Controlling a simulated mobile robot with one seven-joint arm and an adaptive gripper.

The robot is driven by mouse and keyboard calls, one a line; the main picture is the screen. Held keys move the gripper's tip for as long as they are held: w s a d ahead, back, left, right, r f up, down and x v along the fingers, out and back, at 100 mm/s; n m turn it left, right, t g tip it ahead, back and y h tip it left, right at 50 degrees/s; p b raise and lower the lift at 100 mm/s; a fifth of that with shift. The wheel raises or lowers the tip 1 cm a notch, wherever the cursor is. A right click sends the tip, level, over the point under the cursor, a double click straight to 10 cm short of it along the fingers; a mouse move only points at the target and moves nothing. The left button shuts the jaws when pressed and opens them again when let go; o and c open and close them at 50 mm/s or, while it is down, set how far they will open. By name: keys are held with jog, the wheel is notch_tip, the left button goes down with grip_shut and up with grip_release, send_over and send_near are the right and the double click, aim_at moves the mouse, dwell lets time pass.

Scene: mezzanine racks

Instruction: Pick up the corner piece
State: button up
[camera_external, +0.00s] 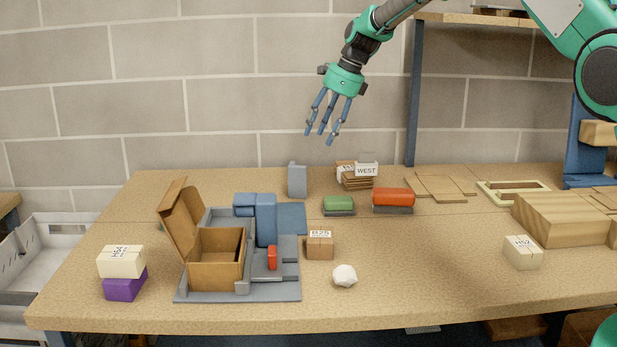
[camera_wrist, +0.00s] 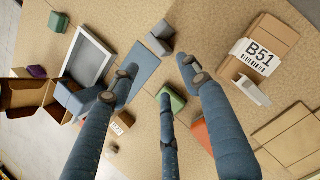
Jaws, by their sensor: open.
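A small grey block (camera_external: 298,180) stands upright near the back of the table. In the wrist view it shows as a grey angled piece (camera_wrist: 160,38) with two joined parts, and it looks like the corner piece. My gripper (camera_external: 320,135) hangs above the back of the table, up and slightly right of this piece, not touching it. Its three blue fingers are spread and empty. In the wrist view the gripper (camera_wrist: 160,82) has its fingers spread over the table, with the grey piece beyond the fingertips. None of the piece's near side is covered by the fingers.
Left of centre stands a grey fixture (camera_external: 270,294) with an open cardboard box (camera_external: 216,260). A green block (camera_external: 338,204), a red block (camera_external: 393,197) and a labelled stack (camera_external: 357,178) lie right of the grey piece. A white lump (camera_external: 345,275) lies in front.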

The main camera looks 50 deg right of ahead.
aim_at(304, 167)
jog(key=shift+b+x, duration=0.55)
jog(key=shift+x, duration=3.8)
jog(key=shift+f, duration=0.1)
jog(key=shift+b+x, duration=0.55)
jog(key=shift+x, duration=1.95)
jog(key=shift+a, duration=0.1)
jog(key=c, duration=0.9)
